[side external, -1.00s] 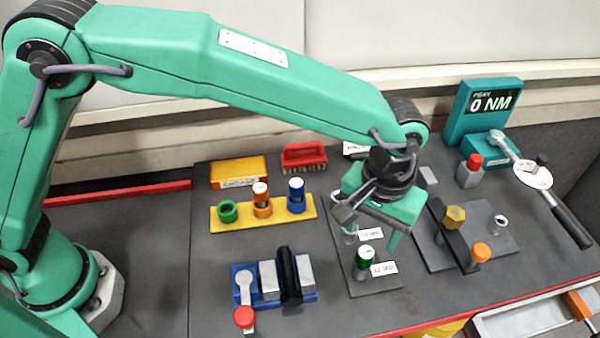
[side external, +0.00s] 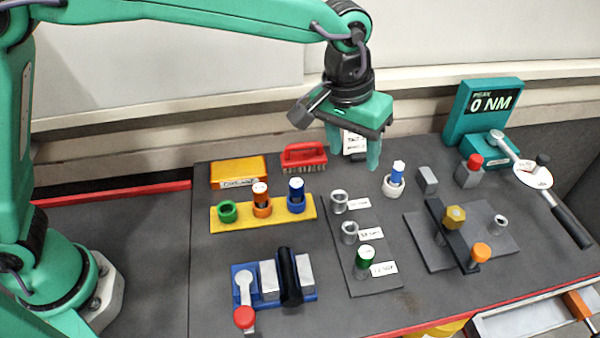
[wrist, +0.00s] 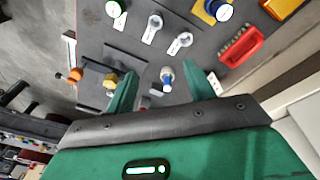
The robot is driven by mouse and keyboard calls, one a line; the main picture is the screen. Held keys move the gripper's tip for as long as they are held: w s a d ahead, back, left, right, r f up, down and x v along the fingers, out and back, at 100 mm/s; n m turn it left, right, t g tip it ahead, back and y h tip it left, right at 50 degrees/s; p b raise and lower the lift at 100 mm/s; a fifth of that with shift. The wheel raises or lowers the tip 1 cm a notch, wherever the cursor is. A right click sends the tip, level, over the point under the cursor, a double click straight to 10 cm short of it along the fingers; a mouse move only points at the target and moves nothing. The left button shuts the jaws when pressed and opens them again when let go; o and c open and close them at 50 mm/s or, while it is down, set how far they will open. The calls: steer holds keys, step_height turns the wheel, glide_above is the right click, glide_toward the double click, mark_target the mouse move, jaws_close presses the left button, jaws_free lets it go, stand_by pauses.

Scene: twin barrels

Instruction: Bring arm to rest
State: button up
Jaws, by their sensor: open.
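My gripper (side external: 353,150) is open and empty, raised above the back of the bench in the side view. Its two green fingers point down and stand apart, also in the wrist view (wrist: 166,90). In the wrist view the blue-and-white piece (wrist: 167,76) shows between the fingers, at a distance. No contact with anything is visible.
A dark plate (side external: 375,283) carries grey sockets and a green-topped piece. A blue vise (side external: 273,283) stands in front. A torque tester (side external: 485,110) and wrench (side external: 530,175) are at right. A red brush (side external: 304,157) lies behind.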

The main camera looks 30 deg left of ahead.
steer(key=a+r+m+t, duration=0.1)
steer(key=a+r+t, duration=0.2)
steer(key=a+r, duration=0.9)
steer(key=a+r+m+t, duration=0.1)
steer(key=a+r+t, duration=0.1)
steer(key=a+r, duration=0.95)
steer(key=s+a+f+g, duration=0.35)
steer(key=s+f, duration=0.25)
steer(key=s, duration=0.5)
steer(key=s+a+f+g, duration=0.3)
steer(key=s+a+f, duration=0.15)
steer(key=s, duration=0.65)
steer(key=s+a+f+g, duration=0.3)
steer(key=s+f, duration=0.3)
steer(key=s, duration=0.5)
steer(key=w+d+f+n+t, duration=0.1)
steer(key=w+t, duration=0.3)
steer(key=w, duration=0.2)
steer(key=w+d+f+n+t+y, duration=0.1)
steer(key=w+f+n+t, duration=0.1)
steer(key=w+t, duration=0.2)
steer(key=w, duration=0.3)
steer(key=shift+w+d+f, duration=0.2)
steer(key=shift+w+f, duration=0.05)
steer(key=shift+w, duration=0.05)
